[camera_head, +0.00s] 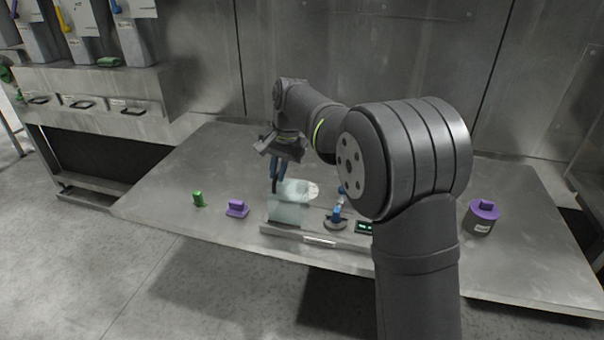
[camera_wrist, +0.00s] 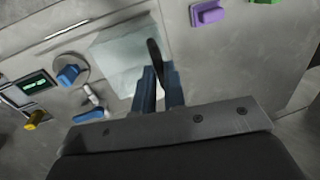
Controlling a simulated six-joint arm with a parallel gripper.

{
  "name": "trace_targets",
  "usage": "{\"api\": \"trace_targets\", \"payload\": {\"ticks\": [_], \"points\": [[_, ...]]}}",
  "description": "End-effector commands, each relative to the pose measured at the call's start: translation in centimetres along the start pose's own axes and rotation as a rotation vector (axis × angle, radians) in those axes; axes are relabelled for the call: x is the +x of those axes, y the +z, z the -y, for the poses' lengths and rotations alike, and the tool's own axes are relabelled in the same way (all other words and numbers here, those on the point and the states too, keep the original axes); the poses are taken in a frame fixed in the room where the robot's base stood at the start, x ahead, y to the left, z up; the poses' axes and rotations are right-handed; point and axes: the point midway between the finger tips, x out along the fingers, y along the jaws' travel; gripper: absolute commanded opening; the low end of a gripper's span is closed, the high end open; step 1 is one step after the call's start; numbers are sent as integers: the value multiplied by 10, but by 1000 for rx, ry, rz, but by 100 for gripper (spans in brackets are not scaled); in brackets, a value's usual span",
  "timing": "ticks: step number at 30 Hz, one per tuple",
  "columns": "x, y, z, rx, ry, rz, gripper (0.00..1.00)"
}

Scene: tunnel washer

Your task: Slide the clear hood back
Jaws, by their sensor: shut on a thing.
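The clear hood (camera_head: 287,210) is a pale see-through box at the left end of the low grey washer (camera_head: 322,241) on the metal table. It also shows in the wrist view (camera_wrist: 118,52), just beyond my fingers. My gripper (camera_head: 277,180) reaches down from above at the hood's left side. In the wrist view its blue fingers (camera_wrist: 160,80) are close together on a dark upright handle (camera_wrist: 154,50) at the hood's edge. What lies under the hood is blurred.
A blue knob (camera_head: 336,213) and a green-lit display (camera_head: 365,227) are right of the hood. A purple block (camera_head: 237,208) and green piece (camera_head: 198,199) stand to the left. A purple-lidded pot (camera_head: 481,217) is at the right.

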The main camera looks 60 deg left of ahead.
Motion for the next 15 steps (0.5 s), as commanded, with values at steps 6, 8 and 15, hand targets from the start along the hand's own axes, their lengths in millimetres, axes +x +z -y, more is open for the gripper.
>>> {"api": "trace_targets", "payload": {"ticks": [6,8,15], "points": [[0,-1,9,1,-3,-6,0],[0,-1,9,0,-4,-7,0],[0,-1,10,-1,-6,-7,33]]}}
